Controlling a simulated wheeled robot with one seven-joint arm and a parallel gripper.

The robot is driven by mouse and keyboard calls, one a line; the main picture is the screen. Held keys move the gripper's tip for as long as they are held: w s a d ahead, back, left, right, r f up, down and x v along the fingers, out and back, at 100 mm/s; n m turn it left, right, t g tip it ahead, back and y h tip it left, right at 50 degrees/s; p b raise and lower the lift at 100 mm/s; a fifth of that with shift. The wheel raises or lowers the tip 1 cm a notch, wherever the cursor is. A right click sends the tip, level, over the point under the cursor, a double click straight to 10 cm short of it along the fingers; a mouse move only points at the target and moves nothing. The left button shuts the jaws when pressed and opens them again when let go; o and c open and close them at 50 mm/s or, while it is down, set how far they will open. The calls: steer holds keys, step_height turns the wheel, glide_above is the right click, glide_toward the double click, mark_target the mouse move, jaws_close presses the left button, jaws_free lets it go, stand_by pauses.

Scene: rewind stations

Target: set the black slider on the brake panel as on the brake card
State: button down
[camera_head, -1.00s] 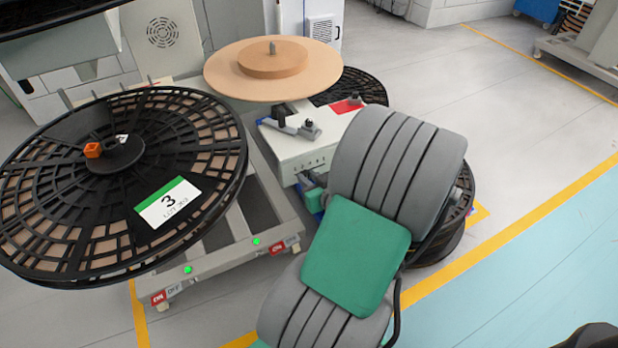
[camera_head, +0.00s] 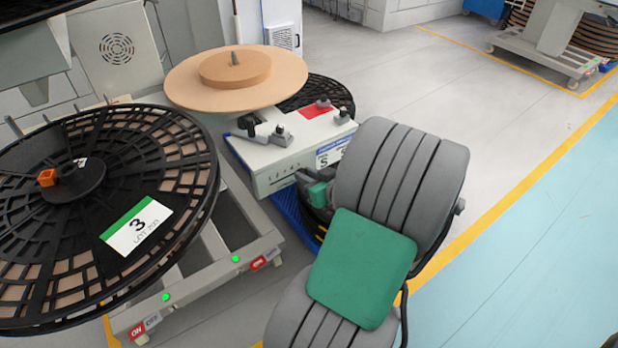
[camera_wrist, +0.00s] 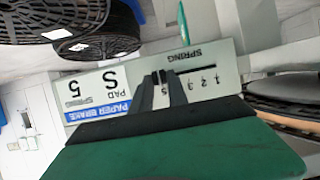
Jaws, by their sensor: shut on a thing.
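The brake panel (camera_head: 275,160) is a white box with a slotted front, and it shows upside down in the wrist view (camera_wrist: 230,75). Its SPRING slot (camera_wrist: 200,68) has numbers 1, 2 and 3 on one side and a 5 between my fingers. The brake card (camera_head: 332,152) is on the panel's right part. In the wrist view the card (camera_wrist: 98,92) reads PAD S, SPRING 5. My gripper (camera_wrist: 162,76) is shut on the black slider at the slot's 5 end. The fingers mostly hide the slider. In the head view my gripper (camera_head: 305,180) is at the panel's front.
A cardboard disc (camera_head: 240,78) stands behind the panel. A black lever (camera_head: 255,128) and a red patch (camera_head: 316,112) are on the panel top. A large black reel labelled 3 (camera_head: 110,190) fills the left.

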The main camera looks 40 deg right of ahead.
steer(key=c, duration=1.3)
jaws_free()
steer(key=shift+d, duration=0.2)
steer(key=shift+s, duration=0.1)
steer(key=p+v, duration=0.1)
steer(key=v, duration=0.6)
steer(key=shift+s+a+r+p, duration=0.1)
steer(key=shift+s+r+p, duration=0.05)
steer(key=shift+s+p, duration=0.2)
